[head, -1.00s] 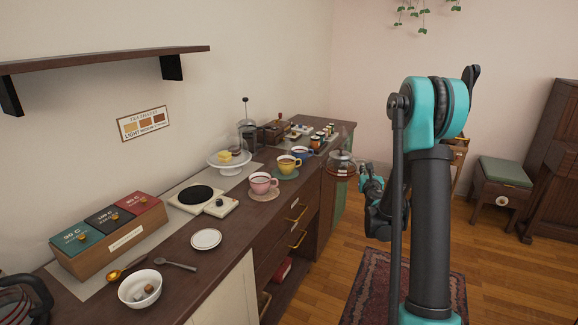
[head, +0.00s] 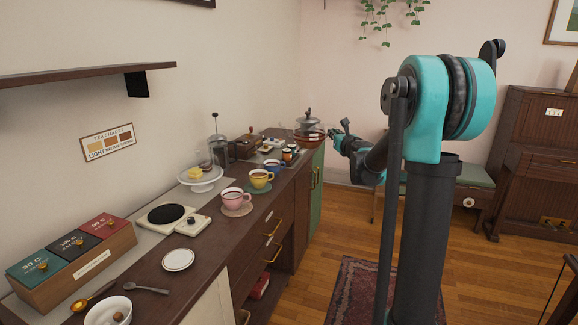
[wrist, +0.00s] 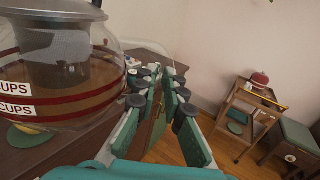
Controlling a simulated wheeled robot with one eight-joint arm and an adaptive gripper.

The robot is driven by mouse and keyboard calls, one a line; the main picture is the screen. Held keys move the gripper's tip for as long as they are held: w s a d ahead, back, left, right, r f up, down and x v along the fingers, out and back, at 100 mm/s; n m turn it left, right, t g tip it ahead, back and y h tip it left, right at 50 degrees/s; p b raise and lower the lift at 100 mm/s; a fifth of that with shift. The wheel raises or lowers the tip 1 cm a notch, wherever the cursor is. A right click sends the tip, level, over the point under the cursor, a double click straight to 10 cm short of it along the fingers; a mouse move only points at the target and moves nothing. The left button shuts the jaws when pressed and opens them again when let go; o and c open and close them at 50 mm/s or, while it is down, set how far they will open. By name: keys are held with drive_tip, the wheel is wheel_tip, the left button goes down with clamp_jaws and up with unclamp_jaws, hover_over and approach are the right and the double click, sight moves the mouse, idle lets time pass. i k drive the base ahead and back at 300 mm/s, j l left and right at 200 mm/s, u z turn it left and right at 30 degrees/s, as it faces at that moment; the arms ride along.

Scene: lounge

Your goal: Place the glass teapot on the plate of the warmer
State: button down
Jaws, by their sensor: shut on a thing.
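The glass teapot (head: 309,136) has a grey lid and amber tea inside. It is held up at the far end of the counter, and whether it is clear above the top or beyond the edge is hard to tell. My gripper (head: 335,135) is at its right side, shut on it. In the wrist view the teapot (wrist: 75,85) fills the left side, with red bands and "CUPS" labels, beside my gripper (wrist: 165,90). The exact grip point is unclear. The warmer (head: 183,227) is a pale unit with a round black plate (head: 165,213), bare, on the near counter.
Between teapot and warmer stand pink (head: 233,199), yellow (head: 259,179) and blue cups, a cake stand (head: 200,182) and a French press (head: 218,150). A small white plate (head: 178,260) and tea box (head: 75,255) are near the warmer. A shelf (head: 80,80) hangs above.

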sight(164, 212)
drive_tip(key=i+u, duration=0.1)
drive_tip(key=u, duration=1.05)
